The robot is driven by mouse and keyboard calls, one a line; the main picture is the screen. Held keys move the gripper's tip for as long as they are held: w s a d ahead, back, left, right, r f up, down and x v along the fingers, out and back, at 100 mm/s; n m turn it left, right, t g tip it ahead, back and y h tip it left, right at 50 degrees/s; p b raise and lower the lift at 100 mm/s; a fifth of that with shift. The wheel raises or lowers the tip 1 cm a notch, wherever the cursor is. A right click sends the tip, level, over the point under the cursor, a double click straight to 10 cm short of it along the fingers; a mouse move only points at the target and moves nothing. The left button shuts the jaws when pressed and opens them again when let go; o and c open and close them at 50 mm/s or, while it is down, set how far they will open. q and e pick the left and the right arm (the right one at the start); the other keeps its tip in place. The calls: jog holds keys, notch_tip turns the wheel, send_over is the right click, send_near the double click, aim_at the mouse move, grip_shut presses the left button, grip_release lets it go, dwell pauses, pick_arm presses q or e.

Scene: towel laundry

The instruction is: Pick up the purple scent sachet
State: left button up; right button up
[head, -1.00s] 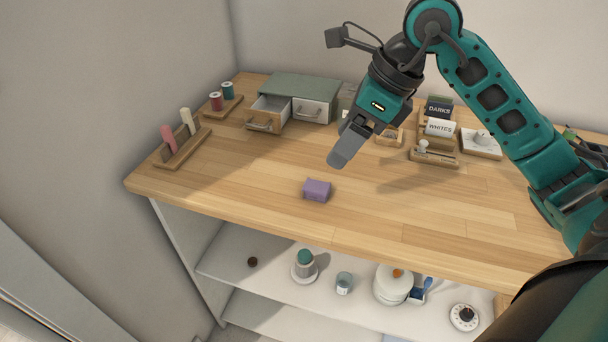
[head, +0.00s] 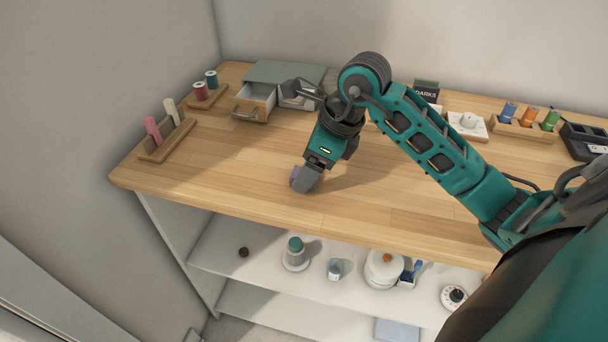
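The purple scent sachet (head: 296,172) is on the wooden tabletop near its front edge, mostly hidden behind my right gripper. My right gripper (head: 305,183) points down at the sachet, with a grey finger in front of it and purple showing at the finger's edge. The far finger is hidden, so I cannot tell whether the fingers are closed on the sachet or apart around it. My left gripper is not in view.
A grey-green drawer box (head: 290,72) with an open drawer (head: 252,104) stands behind. A peg rack (head: 166,139) and a spool tray (head: 207,97) are at left. A spool rack (head: 527,128) is back right. The tabletop around the sachet is clear.

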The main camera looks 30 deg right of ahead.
jog(key=shift+w+a+f, duration=0.15)
jog(key=shift+f, duration=0.4)
jog(key=c, duration=1.1)
jog(key=shift+r, duration=0.1)
